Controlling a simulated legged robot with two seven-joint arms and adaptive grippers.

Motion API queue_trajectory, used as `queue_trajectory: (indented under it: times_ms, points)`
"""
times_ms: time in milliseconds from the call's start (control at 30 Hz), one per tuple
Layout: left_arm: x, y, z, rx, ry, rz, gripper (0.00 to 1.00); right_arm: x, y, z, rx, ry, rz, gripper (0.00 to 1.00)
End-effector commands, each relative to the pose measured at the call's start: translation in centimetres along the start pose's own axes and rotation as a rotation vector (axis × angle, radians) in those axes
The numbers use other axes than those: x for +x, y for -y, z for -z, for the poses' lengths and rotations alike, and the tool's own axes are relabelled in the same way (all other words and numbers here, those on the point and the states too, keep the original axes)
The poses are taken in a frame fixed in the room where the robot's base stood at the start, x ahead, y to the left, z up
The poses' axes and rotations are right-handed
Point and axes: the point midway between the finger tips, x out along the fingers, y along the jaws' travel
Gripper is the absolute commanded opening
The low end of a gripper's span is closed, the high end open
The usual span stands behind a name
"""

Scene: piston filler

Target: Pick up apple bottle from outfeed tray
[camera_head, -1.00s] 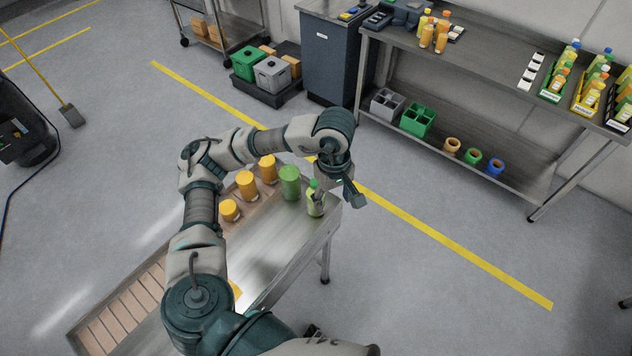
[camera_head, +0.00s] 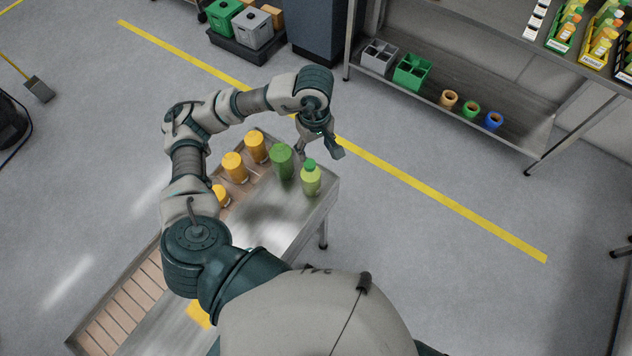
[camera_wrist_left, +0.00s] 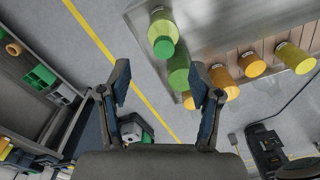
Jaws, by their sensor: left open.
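The apple bottle (camera_head: 311,180), light green with a darker green cap, stands upright at the right end of the metal outfeed tray (camera_head: 275,225). In the left wrist view the bottle (camera_wrist_left: 160,24) shows at the top, beyond the fingertips. My left gripper (camera_head: 319,150) is just behind the bottle in the head view, fingers apart and empty. In the left wrist view the open gripper (camera_wrist_left: 160,76) has nothing held between its fingers. My right gripper is not in view.
Several orange-topped bottles (camera_head: 234,167) stand farther left, partly behind my arm. A shelf table (camera_head: 480,95) with crates and rings is at the back right. The floor right of the tray is clear.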

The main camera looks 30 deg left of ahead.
Motion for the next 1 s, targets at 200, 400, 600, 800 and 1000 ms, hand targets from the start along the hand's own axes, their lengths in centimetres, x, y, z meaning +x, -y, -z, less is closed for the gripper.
queue_trajectory:
  times_ms: [200,400,600,800,1000]
  points:
    - [4.2,0.2,0.5,-0.006,0.002,0.003,0.64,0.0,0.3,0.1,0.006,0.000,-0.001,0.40]
    - [5.5,-0.1,-0.2,-0.003,-0.002,0.003,0.64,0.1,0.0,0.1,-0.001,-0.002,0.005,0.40]
    - [8.7,-0.1,-0.3,-0.004,-0.001,0.007,0.64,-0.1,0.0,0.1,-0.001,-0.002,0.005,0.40]
    - [10.8,-0.1,0.0,-0.003,-0.001,0.002,0.64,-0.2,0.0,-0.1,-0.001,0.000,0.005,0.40]
    - [10.8,-0.1,-0.1,-0.003,-0.002,0.002,0.64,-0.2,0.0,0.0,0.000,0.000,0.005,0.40]
